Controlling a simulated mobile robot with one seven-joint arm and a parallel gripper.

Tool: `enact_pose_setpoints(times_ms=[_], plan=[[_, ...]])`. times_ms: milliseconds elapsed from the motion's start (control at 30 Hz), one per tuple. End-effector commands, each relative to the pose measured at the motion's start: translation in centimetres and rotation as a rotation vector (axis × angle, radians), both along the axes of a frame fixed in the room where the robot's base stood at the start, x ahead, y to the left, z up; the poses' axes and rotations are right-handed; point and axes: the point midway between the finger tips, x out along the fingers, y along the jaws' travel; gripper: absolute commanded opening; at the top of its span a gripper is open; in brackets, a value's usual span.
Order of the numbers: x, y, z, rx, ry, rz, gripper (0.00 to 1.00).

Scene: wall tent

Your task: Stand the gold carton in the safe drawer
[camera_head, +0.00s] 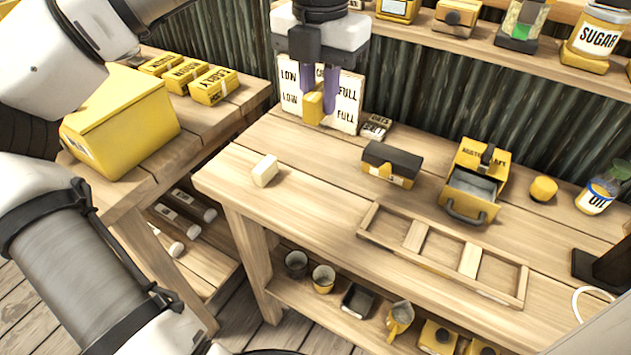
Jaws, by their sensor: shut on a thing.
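My gripper (317,88) is at the top centre, pointing down, shut on the small gold carton (313,109). The carton hangs below the fingers, apart from the table top, in front of a white board. It looks roughly upright, and the fingers hide its upper part. The safe (487,160) is a yellow box with a dark latch on top, right of centre on the table. Its drawer (469,206) is pulled out towards the front, with a dark handle and a grey inside that looks empty. My gripper is left of the safe and higher.
A yellow-and-black box (389,166) stands between gripper and safe. A white block (264,170) lies left and an empty wooden three-part frame (412,237) in front. A round yellow thing (543,189) and a jar (597,197) stand right. A shelf (470,45) runs behind.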

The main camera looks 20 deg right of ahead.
Motion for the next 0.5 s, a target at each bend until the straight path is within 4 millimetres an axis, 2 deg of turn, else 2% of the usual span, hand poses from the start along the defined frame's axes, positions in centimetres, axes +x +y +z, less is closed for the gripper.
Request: enact_pose_setpoints(times_ms=[500], plan=[[-0.01, 0.02, -0.49, 0.001, 0.001, -0.001, 0.00]])
